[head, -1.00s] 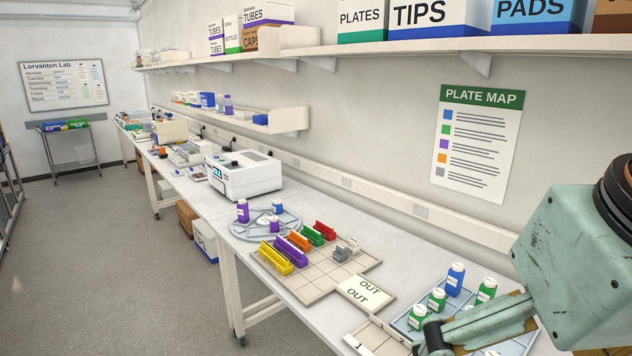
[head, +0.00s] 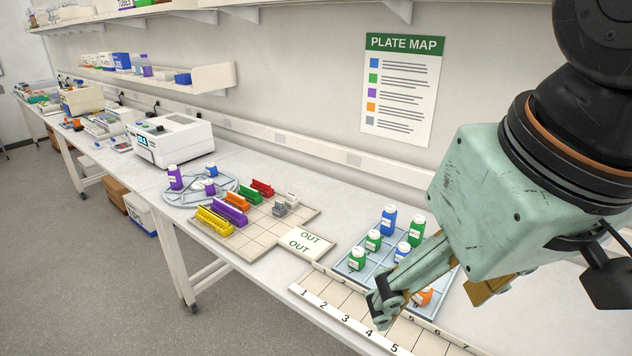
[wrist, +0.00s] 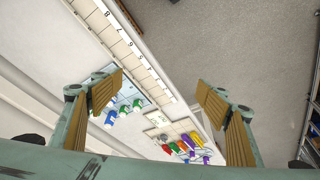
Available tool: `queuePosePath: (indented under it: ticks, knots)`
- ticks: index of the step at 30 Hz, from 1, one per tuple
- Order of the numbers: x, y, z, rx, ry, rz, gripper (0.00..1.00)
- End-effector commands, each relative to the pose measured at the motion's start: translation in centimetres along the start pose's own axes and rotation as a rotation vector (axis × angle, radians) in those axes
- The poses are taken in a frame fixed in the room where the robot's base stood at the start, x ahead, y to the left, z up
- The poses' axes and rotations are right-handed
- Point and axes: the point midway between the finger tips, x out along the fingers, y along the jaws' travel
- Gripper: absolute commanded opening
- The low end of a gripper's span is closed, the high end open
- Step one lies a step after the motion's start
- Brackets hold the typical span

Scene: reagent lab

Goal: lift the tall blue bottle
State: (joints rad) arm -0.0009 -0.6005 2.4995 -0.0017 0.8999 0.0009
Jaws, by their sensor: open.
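The tall blue bottle (head: 388,220) with a white cap stands upright in the far left part of a blue-grey divided tray (head: 349,268) on the bench. A shorter blue bottle (head: 402,252) and several green bottles (head: 357,259) share the tray. An orange bottle (head: 424,297) is partly hidden by my arm. My gripper (wrist: 158,88) is open and empty, its two fingers wide apart in the wrist view. In the head view it hangs over the near side of the tray, apart from the tall blue bottle. Small blue and green bottles show beside its left finger in the wrist view.
A numbered rack strip (head: 345,318) lies in front of the tray. Left of it are an OUT card (head: 306,242), a tiled board (head: 257,236) with coloured racks, and a round turntable (head: 185,197) with bottles. The wall (head: 330,50) stands close behind.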

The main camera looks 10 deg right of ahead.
Motion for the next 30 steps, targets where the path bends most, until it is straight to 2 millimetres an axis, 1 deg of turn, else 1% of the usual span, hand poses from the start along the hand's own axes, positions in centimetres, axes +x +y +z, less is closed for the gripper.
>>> queuePosePath:
  ticks: [1, 9, 18, 22, 26, 30]
  knots:
    - [0.0, 0.0, 0.0, 0.000, 0.000, 0.000, 0.64]
    - [0.0, 0.0, 0.0, 0.000, 0.000, 0.000, 0.40]
    - [0.0, 0.0, -0.1, -0.001, 0.000, 0.000, 0.40]
    - [-0.1, 0.1, -0.4, -0.012, -0.001, 0.003, 0.40]
    - [-0.2, 0.4, -1.4, -0.037, -0.004, 0.012, 0.40]
    - [-0.2, 1.1, -3.2, -0.089, -0.010, 0.028, 0.40]
